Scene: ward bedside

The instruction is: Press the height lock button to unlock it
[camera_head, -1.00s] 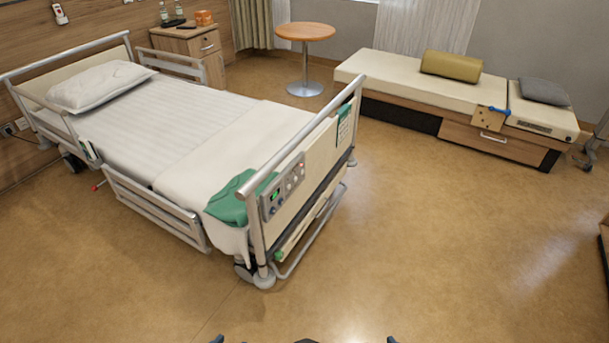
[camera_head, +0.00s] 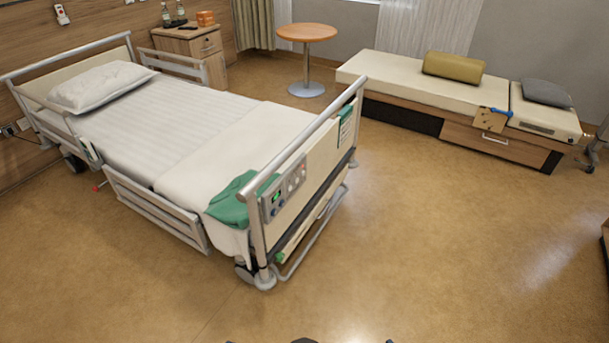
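The hospital bed (camera_head: 235,125) stands at the left, its foot end towards me. A grey control panel (camera_head: 283,191) with a small green display and several round buttons is mounted on the outer face of the footboard (camera_head: 318,178). Which of its buttons is the height lock is too small to tell. Only small dark parts of my own body show at the bottom edge. Neither of my grippers can be made out, and nothing of mine is near the panel.
A green cloth (camera_head: 233,200) hangs over the bed corner beside the panel. A round table (camera_head: 306,33), a bedside cabinet (camera_head: 200,45) and a low daybed (camera_head: 420,82) stand at the back. The floor (camera_head: 420,240) in front and right of the bed is clear.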

